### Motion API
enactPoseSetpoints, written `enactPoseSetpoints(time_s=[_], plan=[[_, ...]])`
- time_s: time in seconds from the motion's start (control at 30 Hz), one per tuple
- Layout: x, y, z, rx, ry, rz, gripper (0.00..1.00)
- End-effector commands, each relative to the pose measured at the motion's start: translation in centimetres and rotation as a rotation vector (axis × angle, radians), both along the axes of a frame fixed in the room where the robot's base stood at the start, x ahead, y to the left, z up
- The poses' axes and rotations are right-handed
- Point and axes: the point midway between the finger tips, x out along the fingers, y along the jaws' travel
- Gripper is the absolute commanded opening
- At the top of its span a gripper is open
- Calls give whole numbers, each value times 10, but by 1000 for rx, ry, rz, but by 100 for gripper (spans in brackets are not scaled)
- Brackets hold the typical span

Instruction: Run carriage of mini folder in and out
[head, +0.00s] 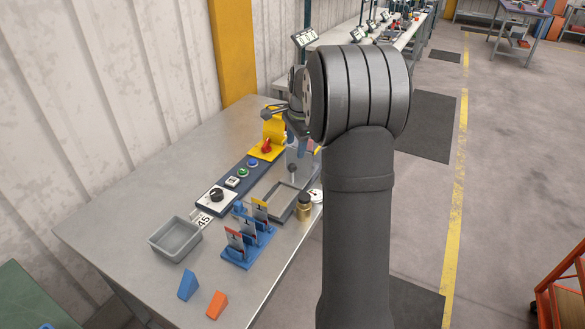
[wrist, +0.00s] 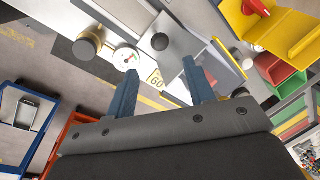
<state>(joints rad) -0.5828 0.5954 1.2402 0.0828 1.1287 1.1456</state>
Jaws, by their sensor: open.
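The mini folder (head: 298,158) appears to be the grey plate assembly at the table's right edge, partly hidden by my arm. A dark round knob (wrist: 160,42) sits on a light grey plate in the wrist view, beside an upright grey panel (wrist: 203,66) with a yellow edge. I cannot tell for certain which part is the carriage. My gripper (wrist: 160,68) is open, its two blue fingers apart, with nothing held between them. The knob shows beyond the gap between the fingertips. In the head view my gripper is mostly hidden behind my arm.
A yellow bracket with a red knob (head: 266,148) stands close behind the folder. A round gauge (wrist: 126,58) and a brass-coloured cylinder (head: 304,208) are nearby. A control strip (head: 228,188), grey tray (head: 175,240) and blue card stand (head: 247,246) occupy the table.

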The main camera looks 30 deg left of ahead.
Motion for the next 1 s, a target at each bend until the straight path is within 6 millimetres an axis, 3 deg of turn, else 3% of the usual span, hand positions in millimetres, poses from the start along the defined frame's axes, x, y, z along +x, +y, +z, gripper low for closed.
enactPoseSetpoints(time_s=[0.3, 0.5, 0.93, 1.0], plan=[[7, 11, -69, -3, 3, 1, 49], [10, 15, -96, -2, 1, 1, 49], [11, 17, -106, -1, -1, 2, 49], [11, 17, -106, -1, -1, 2, 37]])
